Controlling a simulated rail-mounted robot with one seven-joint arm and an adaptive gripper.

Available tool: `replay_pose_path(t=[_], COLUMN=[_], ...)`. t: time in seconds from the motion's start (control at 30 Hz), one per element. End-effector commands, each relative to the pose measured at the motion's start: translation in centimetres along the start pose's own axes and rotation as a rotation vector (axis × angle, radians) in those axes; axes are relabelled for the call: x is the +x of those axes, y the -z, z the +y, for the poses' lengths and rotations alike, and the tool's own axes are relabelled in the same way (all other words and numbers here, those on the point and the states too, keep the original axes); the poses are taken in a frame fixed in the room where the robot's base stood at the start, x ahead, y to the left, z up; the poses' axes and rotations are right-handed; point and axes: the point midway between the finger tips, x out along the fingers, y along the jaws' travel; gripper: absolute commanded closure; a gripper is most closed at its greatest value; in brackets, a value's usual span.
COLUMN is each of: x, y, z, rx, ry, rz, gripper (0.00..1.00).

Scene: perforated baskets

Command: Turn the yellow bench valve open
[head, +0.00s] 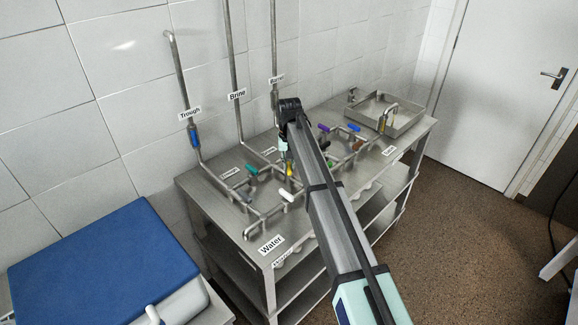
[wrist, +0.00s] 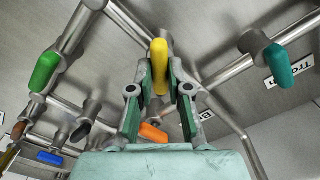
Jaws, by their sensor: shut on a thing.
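The yellow valve handle (wrist: 159,48) stands between the green finger pads of my gripper (wrist: 160,84) in the wrist view. My gripper is shut on it, with the pads on both sides of the handle and its rounded end showing beyond them. In the head view a small part of the yellow handle (head: 290,170) shows just below my gripper (head: 286,150), low over the pipework of the steel bench (head: 222,200). My arm hides part of the bench and pipes there. How far the valve is turned cannot be told.
Near my gripper in the wrist view are a green handle (wrist: 45,71), a teal handle (wrist: 279,65) and an orange handle (wrist: 152,133). A white handle (head: 286,195) and purple handle (head: 323,128) are also on the bench. A sink (head: 405,117) stands at the far end.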

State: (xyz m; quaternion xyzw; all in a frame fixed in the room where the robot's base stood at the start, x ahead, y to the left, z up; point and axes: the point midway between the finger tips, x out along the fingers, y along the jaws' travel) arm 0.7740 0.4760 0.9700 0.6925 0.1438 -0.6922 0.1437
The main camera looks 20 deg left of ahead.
Motion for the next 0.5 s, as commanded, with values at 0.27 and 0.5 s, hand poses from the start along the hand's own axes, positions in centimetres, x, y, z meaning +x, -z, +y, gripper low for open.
replay_pose_path(t=[0.27, 0.5], x=[0.21, 0.21], y=[-0.07, -0.08], z=[0.03, 0.02], rx=[-0.262, -0.473], ry=[0.0, 0.0], rz=[-0.002, -0.002], gripper=[1.0, 1.0])
